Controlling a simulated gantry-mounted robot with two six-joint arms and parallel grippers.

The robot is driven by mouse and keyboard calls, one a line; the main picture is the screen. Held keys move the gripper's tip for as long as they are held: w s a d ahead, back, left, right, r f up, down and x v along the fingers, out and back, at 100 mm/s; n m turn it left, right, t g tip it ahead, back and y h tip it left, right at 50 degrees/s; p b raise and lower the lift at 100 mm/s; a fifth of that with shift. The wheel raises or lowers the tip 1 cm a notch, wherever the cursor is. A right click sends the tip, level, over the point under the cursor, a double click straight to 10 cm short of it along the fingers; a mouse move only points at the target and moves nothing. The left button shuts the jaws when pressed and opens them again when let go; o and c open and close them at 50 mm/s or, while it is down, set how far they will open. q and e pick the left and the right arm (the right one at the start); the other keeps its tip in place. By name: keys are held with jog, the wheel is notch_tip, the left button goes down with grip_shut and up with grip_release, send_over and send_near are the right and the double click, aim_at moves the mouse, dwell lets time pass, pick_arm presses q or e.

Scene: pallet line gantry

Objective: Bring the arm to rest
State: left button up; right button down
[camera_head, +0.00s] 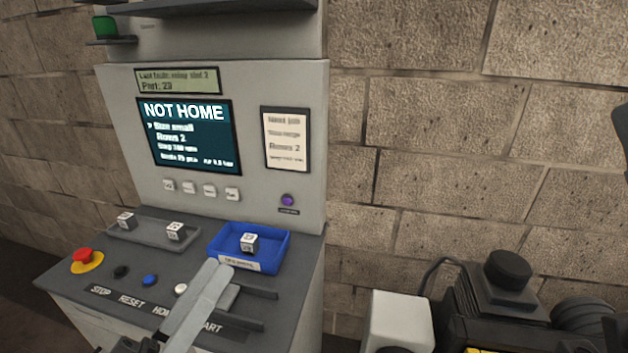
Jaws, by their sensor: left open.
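The control console's screen (191,136) reads "NOT HOME", with several lines of settings below. On the sloping deck are a red mushroom button (83,257) on a yellow ring, a black button (120,271), a blue button (150,280) and a white button (181,290). The labels STOP, RESET, HOME and START run below them, START partly covered. My left gripper (218,268) comes up from the bottom over the deck, right of the white button. My right gripper is not in view.
A blue tray (276,260) holding a marked cube (249,242) sits beyond the fingertips. A grey tray (150,240) holds two more cubes. A paper card (286,139) hangs on the console. A block wall (440,150) stands behind.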

pick_arm(q)
jog(key=s+d+r+m+t+p, duration=0.1)
jog(key=s+r+m+t, duration=0.2)
jog(key=r, duration=1.1)
jog(key=s+a+r+t+y, duration=0.4)
jog(key=a+r+y, duration=0.2)
jog(key=r+y, duration=0.3)
notch_tip(320, 180, up, 36)
jog(key=p, duration=3.8)
jog(key=shift+r, duration=0.25)
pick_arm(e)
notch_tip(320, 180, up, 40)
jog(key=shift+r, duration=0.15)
pick_arm(q)
jog(key=shift+a, duration=0.1)
